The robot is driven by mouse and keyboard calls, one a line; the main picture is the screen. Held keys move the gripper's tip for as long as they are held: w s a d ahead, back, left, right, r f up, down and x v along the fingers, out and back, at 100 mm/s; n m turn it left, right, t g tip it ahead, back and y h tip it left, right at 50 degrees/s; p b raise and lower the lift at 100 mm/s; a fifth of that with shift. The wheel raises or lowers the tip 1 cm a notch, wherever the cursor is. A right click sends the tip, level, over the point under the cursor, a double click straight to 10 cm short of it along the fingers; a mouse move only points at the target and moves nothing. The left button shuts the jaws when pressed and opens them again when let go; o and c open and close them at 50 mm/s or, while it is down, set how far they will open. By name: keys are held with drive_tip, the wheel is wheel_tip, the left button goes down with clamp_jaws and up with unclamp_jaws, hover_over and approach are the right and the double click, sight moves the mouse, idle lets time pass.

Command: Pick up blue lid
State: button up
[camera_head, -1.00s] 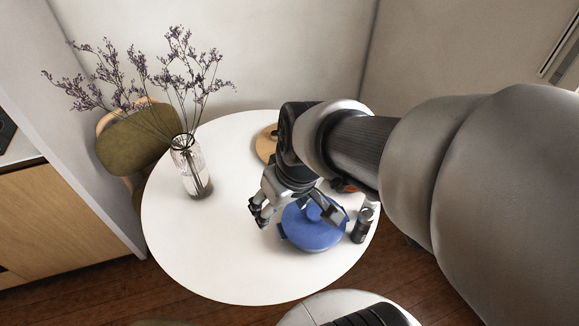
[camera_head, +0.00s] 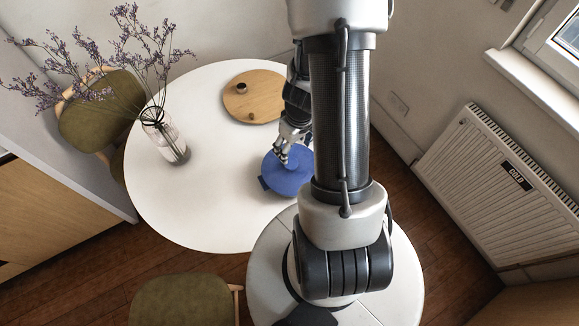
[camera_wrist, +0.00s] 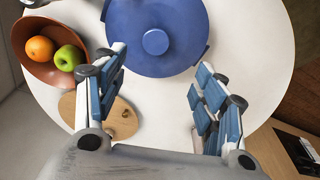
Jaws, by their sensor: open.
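The blue lid (camera_head: 287,172) is round with a knob in its middle and lies on the white round table (camera_head: 200,215), apparently on a pot whose sides are mostly hidden. In the wrist view the lid (camera_wrist: 180,20) fills the top centre, its round knob (camera_wrist: 155,42) facing the camera. My gripper (camera_head: 281,158) is over the lid's far left part in the head view. In the wrist view my gripper (camera_wrist: 160,85) is open, its blue-padded fingers apart, with nothing between them. The knob shows beyond the fingertips, centred between them. My arm hides the lid's right part in the head view.
A wooden board (camera_head: 262,103) with small items lies at the back of the table. A glass vase (camera_head: 165,140) with dried flowers stands at left. A brown bowl (camera_wrist: 30,60) holds an orange (camera_wrist: 40,49) and a green apple (camera_wrist: 67,58). The table's front left is clear.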

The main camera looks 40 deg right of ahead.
drive_tip(key=b, duration=0.4)
hover_over(291, 163)
drive_tip(key=f, duration=0.7)
drive_tip(key=shift+s+a+f, duration=0.15)
drive_tip(key=shift+s+a, duration=0.15)
drive_tip(key=f+b, duration=0.2)
drive_tip(key=f, duration=0.1)
drive_tip(key=f+b, duration=0.2)
drive_tip(key=shift+w+d+f, duration=0.1)
drive_tip(key=shift+w+d, duration=0.2)
drive_tip(key=shift+d, duration=0.05)
drive_tip(key=c, duration=1.4)
